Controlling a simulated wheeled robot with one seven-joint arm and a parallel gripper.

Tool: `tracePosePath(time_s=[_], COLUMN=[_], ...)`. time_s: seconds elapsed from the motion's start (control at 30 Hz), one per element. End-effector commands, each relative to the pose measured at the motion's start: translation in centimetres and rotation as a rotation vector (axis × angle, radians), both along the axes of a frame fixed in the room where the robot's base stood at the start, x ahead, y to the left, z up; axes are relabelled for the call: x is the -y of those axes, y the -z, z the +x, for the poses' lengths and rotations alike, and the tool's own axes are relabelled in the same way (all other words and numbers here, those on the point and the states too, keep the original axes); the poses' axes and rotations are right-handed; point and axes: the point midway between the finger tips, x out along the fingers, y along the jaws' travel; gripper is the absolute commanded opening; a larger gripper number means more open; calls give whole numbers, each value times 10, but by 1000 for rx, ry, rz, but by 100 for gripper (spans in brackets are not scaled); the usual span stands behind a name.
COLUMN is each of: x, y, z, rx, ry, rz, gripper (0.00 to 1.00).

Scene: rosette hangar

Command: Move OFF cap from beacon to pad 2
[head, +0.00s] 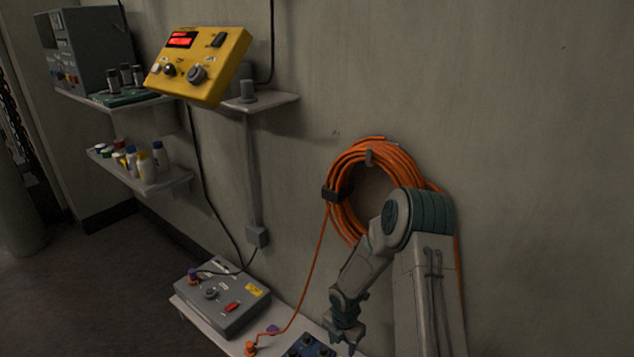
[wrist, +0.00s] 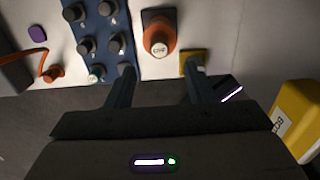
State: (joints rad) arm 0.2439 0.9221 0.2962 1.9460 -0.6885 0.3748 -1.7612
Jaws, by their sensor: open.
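In the wrist view, an orange beacon (wrist: 161,24) stands on a dark square base. A pale round cap (wrist: 159,50) sits on it, its small lettering upside down and probably reading OFF. My gripper (wrist: 158,72) is open, its two fingers apart, with nothing between them. The cap lies just beyond the fingertips, between their lines. A blue board (wrist: 82,41) with several grey knobs is left of the beacon; one knob has a greenish top. I cannot make out which spot is pad 2. In the head view, my gripper (head: 346,338) is low, beside the blue board (head: 312,346).
A yellow square (wrist: 193,60) lies by the right fingertip. A yellow lettered object (wrist: 298,118) is at far right. An orange plug (wrist: 53,74) and purple piece (wrist: 37,33) are at left. A grey box (head: 222,296) shares the bench; an orange cable coil (head: 345,165) hangs behind my arm.

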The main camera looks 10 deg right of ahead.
Motion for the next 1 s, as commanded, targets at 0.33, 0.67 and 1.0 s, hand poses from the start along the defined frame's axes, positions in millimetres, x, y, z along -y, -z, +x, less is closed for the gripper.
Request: tracePosePath(time_s=[0.33, 0.67, 1.0], x=[-2, -2, -2], y=[36, 79, 88], z=[0, 0, 0], rx=[-1, -1, 0], ry=[-3, -3, -3], rz=[1, 0, 0], gripper=[48, 48, 48])
